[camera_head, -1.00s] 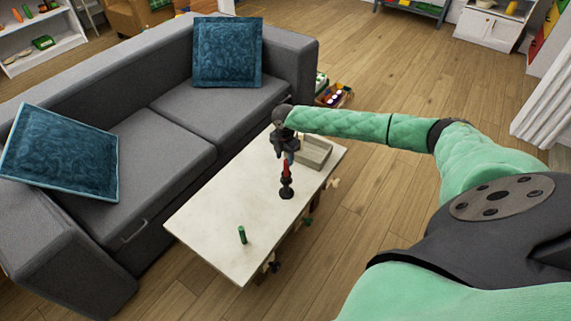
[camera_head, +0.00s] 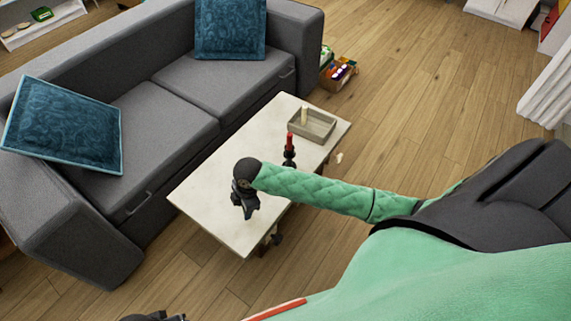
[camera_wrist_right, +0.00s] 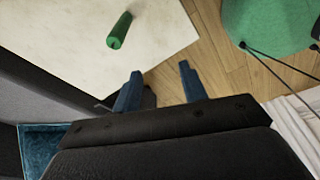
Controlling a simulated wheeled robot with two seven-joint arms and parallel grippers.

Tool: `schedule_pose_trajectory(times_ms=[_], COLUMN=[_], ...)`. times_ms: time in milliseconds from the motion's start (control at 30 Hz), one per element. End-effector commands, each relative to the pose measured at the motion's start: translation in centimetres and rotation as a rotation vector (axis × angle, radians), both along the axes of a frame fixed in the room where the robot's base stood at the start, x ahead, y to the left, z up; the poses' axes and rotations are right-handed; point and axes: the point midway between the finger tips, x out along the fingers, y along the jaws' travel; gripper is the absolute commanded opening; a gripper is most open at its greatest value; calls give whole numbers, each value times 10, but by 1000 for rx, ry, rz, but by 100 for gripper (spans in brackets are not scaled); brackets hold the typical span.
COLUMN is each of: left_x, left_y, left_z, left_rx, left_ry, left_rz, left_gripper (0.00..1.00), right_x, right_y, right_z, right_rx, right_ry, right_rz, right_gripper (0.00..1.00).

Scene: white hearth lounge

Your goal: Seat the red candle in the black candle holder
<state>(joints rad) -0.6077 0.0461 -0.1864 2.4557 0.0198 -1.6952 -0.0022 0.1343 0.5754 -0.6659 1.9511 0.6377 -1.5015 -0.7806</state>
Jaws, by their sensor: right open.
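The red candle (camera_head: 290,139) stands upright on top of the black candle holder (camera_head: 289,158), in line with it. The holder stands on the white table near its right edge, and my right forearm passes just in front of its base. My right gripper (camera_head: 246,208) is over the near part of the table, apart from candle and holder. In the right wrist view its blue fingers (camera_wrist_right: 160,78) are spread with nothing between them. The wrist view also shows a green candle (camera_wrist_right: 119,30) on the table, which my gripper hides in the head view.
A beige tray (camera_head: 322,133) with a cream candle (camera_head: 304,115) in it sits at the table's far end. The white table (camera_head: 205,190) has bare room at its left. A grey sofa (camera_head: 165,130) runs along the table's left side.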

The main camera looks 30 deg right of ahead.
Motion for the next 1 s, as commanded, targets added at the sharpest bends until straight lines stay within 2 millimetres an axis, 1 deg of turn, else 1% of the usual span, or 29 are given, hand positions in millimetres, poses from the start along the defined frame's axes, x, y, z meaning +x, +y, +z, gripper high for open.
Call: schedule_pose_trajectory(times_ms=[33,100,200,300,433,567,667,800,900,1000], left_x=[0,0,0,0,1,1,1,1,1,1], left_y=[0,0,0,0,0,0,0,0,0,0], left_z=[0,0,0,0,1,1,1,1,1,1], left_rx=[0,0,0,1,1,1,1,1,1,1], left_ry=[0,-1,-1,-1,-2,-3,-3,-3,-3,-3], left_rz=[0,0,-1,-1,-1,-1,-1,-1,-1,-1], left_gripper=[42,42,42,42,42,42,42,42,42,42], right_x=[-16,-33,-57,-80,-109,-139,-162,-196,-217,-233], right_y=[14,29,43,53,58,54,46,28,15,4], right_z=[1,5,12,20,31,42,51,62,69,74], right_rx=[21,43,70,94,117,128,130,115,97,82], right_ry=[6,7,14,23,40,61,79,103,118,125], right_rz=[-40,-108,-215,-330,-496,-677,-826,-1036,-1166,-1264], right_gripper=[42,42,42,42,42,42,42,42,42,42])
